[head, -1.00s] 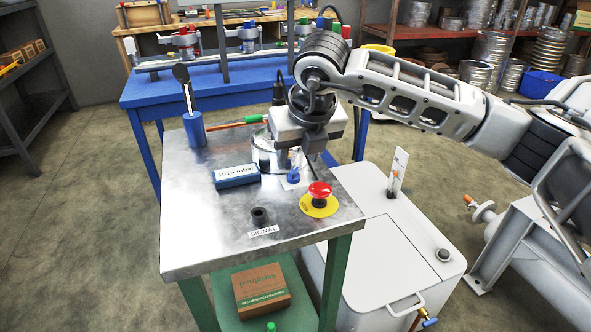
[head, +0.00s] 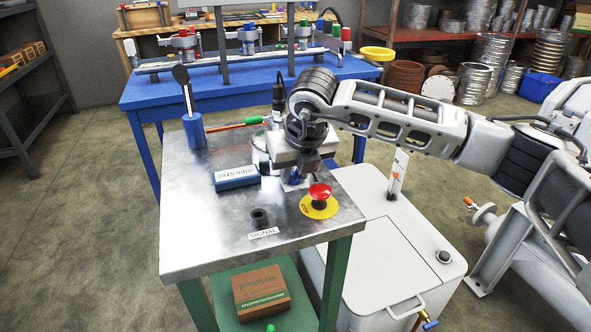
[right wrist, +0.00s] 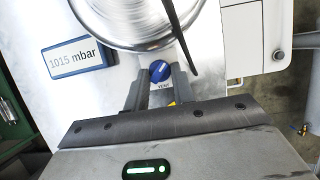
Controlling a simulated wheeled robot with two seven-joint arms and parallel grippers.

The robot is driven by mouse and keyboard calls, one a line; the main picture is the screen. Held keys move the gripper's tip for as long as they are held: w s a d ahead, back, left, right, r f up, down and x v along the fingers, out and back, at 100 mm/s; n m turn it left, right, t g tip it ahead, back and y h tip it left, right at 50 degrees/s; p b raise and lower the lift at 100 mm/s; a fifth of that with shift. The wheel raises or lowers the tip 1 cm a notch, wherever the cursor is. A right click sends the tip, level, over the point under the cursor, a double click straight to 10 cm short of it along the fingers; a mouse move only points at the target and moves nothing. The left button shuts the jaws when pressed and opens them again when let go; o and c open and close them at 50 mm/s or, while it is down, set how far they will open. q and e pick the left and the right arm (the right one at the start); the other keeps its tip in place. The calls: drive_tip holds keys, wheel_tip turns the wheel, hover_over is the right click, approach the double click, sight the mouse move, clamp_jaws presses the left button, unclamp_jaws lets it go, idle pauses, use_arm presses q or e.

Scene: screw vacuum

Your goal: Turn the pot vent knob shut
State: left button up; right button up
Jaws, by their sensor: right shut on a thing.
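The blue vent knob (right wrist: 160,70) sits beside the metal pot (right wrist: 140,15) on the steel table, next to a white VENT label. My right gripper (right wrist: 159,78) is shut on the knob, with one finger on each side of it. In the head view the right gripper (head: 294,172) reaches down onto the knob and mostly hides it. The pot (head: 261,158) is partly hidden behind the gripper. My left gripper is not in view.
A red stop button on a yellow disc (head: 319,201) stands close in front of the gripper. A blue display (head: 237,178) reading 1015 mbar lies to the left. A black SIGNAL piece (head: 259,217) stands near the front. The table's front left is clear.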

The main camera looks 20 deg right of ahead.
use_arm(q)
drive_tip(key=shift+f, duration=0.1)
use_arm(e)
drive_tip(key=shift+d+f+n+y+b, duration=0.15)
drive_tip(key=shift+n+y+b, duration=0.5)
drive_tip(key=shift+n, duration=0.65)
drive_tip(key=shift+d+n+y+b, duration=0.1)
drive_tip(key=shift+n+y+b, duration=0.25)
drive_tip(key=shift+n, duration=0.85)
drive_tip(key=shift+w+d+n+g+y, duration=0.15)
drive_tip(key=shift+n+g+y, duration=0.2)
drive_tip(key=shift+n, duration=0.75)
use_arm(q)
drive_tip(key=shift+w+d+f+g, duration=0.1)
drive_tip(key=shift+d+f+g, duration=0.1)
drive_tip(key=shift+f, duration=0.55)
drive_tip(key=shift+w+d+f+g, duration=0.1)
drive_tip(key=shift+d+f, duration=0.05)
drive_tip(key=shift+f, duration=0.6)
use_arm(e)
drive_tip(key=shift+r+n+g+y, duration=0.2)
drive_tip(key=shift+n+g+y, duration=0.05)
drive_tip(key=shift+n, duration=0.65)
drive_tip(key=o, duration=1)
drive_tip(key=shift+w+d, duration=0.1)
